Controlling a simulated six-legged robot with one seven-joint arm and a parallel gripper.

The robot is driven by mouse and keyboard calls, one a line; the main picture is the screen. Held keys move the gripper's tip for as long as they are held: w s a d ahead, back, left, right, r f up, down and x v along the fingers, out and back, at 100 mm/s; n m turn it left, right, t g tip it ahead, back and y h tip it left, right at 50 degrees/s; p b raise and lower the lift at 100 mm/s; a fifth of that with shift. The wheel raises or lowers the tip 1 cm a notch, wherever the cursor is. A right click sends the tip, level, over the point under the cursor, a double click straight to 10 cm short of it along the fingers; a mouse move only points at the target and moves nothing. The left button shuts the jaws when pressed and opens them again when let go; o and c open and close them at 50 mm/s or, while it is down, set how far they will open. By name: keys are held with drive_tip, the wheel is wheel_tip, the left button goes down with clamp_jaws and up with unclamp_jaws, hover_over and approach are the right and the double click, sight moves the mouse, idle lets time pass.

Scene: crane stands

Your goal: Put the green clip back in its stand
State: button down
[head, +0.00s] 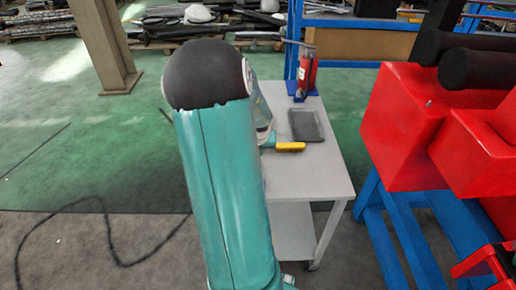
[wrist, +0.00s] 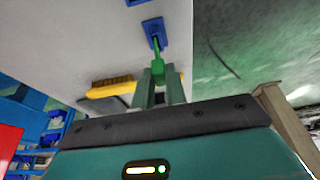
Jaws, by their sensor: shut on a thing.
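The green clip (wrist: 158,68) is between the fingertips of my gripper (wrist: 159,82) in the wrist view. My gripper is shut on it. The clip's narrow far end overlaps a small blue stand (wrist: 153,27) on the pale table top; I cannot tell whether it touches the stand or is seated in it. In the head view my teal arm hides the gripper, the clip and this stand.
A grey-topped table (head: 325,170) stands ahead. On it are a yellow brush (head: 290,147), a dark flat pad (head: 306,125) and a red extinguisher-like object (head: 307,75). Red blocks (head: 405,125) on a blue frame stand at the right. Open floor lies left.

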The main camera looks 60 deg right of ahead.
drive_tip(key=shift+f, duration=0.8)
drive_tip(key=c, duration=1.3)
unclamp_jaws()
drive_tip(key=shift+c, duration=0.2)
drive_tip(key=shift+r, duration=0.1)
drive_tip(key=shift+v, duration=2.4)
drive_tip(key=shift+r, duration=0.1)
drive_tip(key=v, duration=1.3)
drive_tip(key=shift+r, duration=0.3)
drive_tip(key=shift+a, duration=0.2)
